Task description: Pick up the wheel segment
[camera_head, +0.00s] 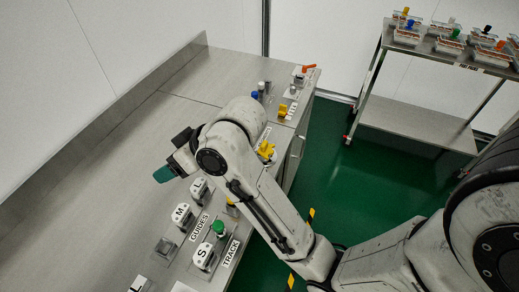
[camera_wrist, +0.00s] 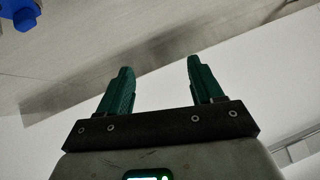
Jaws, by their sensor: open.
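My gripper (camera_head: 164,174) is above the left part of the grey bench, with its green fingers pointing left and no part between them that I can see. In the wrist view my gripper (camera_wrist: 159,66) shows two green fingers spread wide apart, with only bench and wall behind them. I cannot tell for certain which thing is the wheel segment. A yellow part (camera_head: 266,150) stands on the bench just right of my forearm. Another yellow part (camera_head: 283,109) stands farther back. My arm hides part of the bench between.
The grey bench (camera_head: 120,130) has a raised back edge. White guides marked M (camera_head: 182,213) and S (camera_head: 203,254) and a green-knobbed part (camera_head: 218,228) stand near its front. A blue part (camera_wrist: 18,15) shows in the wrist view. A shelf (camera_head: 420,115) with several trays stands right.

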